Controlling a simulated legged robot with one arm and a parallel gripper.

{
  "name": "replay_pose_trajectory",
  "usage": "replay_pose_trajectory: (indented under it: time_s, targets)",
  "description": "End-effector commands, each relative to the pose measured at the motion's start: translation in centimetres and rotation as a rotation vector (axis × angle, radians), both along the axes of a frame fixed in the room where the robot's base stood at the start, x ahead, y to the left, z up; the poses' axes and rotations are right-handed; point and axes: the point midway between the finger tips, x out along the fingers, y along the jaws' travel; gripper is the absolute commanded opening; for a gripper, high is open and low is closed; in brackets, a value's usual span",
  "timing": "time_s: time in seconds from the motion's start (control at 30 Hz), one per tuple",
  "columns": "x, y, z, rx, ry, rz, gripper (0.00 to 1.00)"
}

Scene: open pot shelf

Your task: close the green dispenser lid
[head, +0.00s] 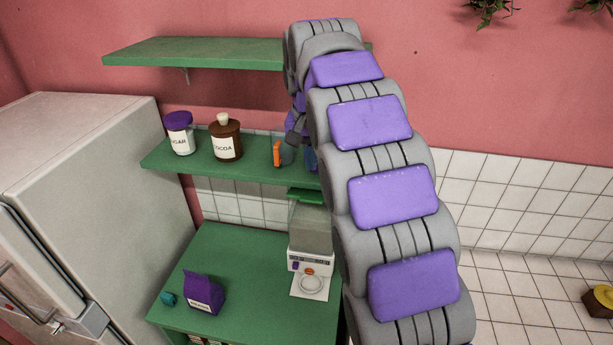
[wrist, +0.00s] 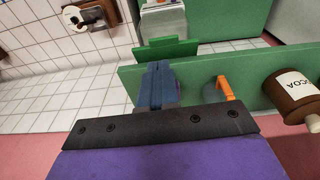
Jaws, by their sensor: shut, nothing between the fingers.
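The dispenser (head: 311,238) stands on the green counter, with a grey clear container above a white base. Its green lid (head: 306,196) is at the top of the container, just below the middle shelf. I cannot tell how far the lid is tilted. In the wrist view the green lid (wrist: 168,50) is just beyond my fingertips, with the dispenser (wrist: 163,20) behind it. My gripper (wrist: 157,75) is shut and empty, its blue fingers pointing toward the lid and overlapping its near edge in the picture. I cannot tell if they touch. In the head view my arm hides most of the gripper.
The green middle shelf (head: 230,165) holds a sugar jar (head: 181,137), a cocoa jar (head: 226,144) and an orange-handled mug (head: 284,153). In the wrist view the mug (wrist: 222,90) is close to my fingers. A purple bag (head: 203,294) and a teal item (head: 168,298) are on the counter.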

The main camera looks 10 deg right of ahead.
Motion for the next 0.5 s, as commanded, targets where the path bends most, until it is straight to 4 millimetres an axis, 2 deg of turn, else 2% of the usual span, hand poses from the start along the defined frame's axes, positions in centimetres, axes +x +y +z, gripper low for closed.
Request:
replay_pose_trajectory:
  time_s: [0.03,0.23,0.37,0.5]
  targets:
    - [0.9,-0.1,1.0,0.002,-0.007,-0.006,0.0]
    - [2.6,0.0,2.1,0.006,-0.025,-0.018,0.0]
    - [2.8,0.4,1.8,0.004,-0.027,-0.021,0.0]
    - [2.9,0.4,0.6,0.004,-0.022,-0.021,0.0]
